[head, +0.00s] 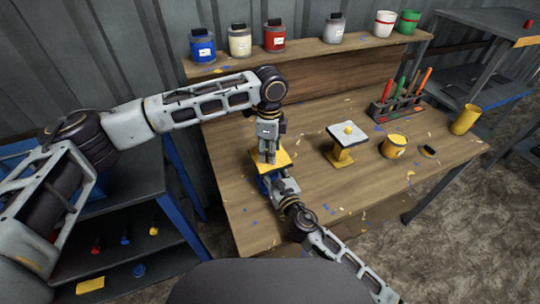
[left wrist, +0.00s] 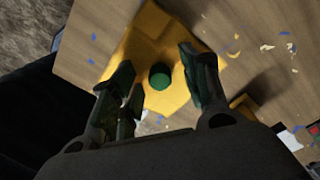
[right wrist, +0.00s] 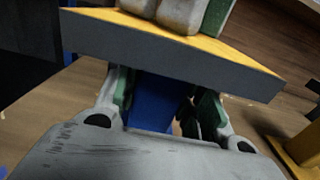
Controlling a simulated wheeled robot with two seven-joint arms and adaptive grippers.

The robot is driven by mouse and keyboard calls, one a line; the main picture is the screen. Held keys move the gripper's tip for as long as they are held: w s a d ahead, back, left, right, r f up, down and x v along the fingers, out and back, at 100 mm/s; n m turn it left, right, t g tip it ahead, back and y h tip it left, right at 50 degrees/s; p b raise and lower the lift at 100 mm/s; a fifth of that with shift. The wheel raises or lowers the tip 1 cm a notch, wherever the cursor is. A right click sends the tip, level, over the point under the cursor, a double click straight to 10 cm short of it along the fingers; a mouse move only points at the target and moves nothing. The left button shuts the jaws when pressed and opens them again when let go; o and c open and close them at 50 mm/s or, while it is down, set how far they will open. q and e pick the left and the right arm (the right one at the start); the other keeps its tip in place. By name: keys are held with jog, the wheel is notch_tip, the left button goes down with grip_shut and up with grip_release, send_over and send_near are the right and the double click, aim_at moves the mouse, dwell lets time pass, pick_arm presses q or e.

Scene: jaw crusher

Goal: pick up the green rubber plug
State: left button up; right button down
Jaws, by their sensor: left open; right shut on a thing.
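The green rubber plug (left wrist: 160,77) is a small round piece on the yellow top plate (left wrist: 152,35) of a stand; in the head view my left gripper hides it. My left gripper (head: 267,152) points down over that plate (head: 293,158), its jaws open. In the left wrist view its fingers stand on either side of the plug, and I cannot tell if they touch it. My right gripper (right wrist: 165,98) is shut on the stand's blue post (right wrist: 154,103), just under the plate, whose dark edge (right wrist: 170,55) crosses the right wrist view.
Jars and cups line the back shelf (head: 320,50). The bench front is mostly clear apart from scraps.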

pick_arm(q)
jog(key=shift+c, duration=0.3)
jog(key=c, duration=0.8)
jog(key=shift+o, duration=0.2)
jog(key=shift+r, duration=0.1)
notch_tip(320, 180, up, 10)
dwell(0.5)
pick_arm(e)
jog(key=c, duration=0.8)
grip_release()
jog(key=shift+s, duration=0.15)
